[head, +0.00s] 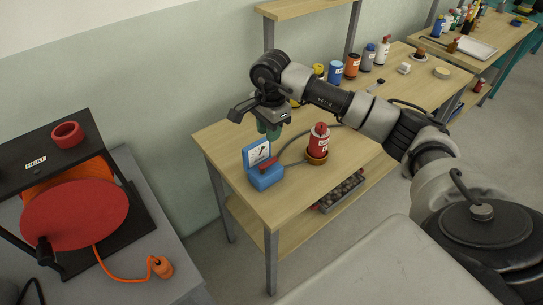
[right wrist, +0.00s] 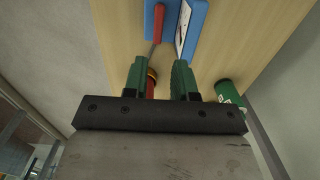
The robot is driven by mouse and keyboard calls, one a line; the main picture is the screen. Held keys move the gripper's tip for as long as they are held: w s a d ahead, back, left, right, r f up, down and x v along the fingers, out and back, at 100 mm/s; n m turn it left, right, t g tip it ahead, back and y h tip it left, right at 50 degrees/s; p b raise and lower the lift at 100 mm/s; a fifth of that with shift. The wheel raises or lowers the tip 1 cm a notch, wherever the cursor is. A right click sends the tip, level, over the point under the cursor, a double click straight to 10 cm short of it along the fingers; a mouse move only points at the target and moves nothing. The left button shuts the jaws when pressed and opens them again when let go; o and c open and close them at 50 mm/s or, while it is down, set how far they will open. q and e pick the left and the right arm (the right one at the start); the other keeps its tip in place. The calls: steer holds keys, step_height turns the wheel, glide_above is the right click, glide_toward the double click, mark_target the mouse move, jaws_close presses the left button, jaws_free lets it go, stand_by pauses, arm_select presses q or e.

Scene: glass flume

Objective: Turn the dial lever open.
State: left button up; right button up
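The dial device has a blue base (head: 266,179) and an upright white dial face with a dark needle (head: 257,153). It stands near the left end of the wooden bench. Its red lever (head: 268,164) lies across the base in front of the face. In the right wrist view the lever (right wrist: 158,22) is beyond the fingertips, beside the dial face (right wrist: 188,28). My right gripper (right wrist: 160,65) has green fingers spread apart with nothing gripped. In the head view it hangs just above and behind the device, apart from the lever. My left gripper is not in view.
A red canister (head: 319,136) on a brass-coloured foot stands right of the device, with a grey hose near it. Several bottles line the bench's back. A black frame with a red disc (head: 75,213) stands on a grey table at left. The bench front (head: 287,205) is clear.

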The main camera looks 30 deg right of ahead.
mark_target(271, 160)
steer(key=f+p, duration=0.1)
steer(key=f, duration=0.6)
steer(key=f+p, duration=0.1)
steer(key=f, duration=0.2)
steer(key=shift+d+f+p, duration=0.3)
steer(key=shift+d, duration=0.05)
jaws_close()
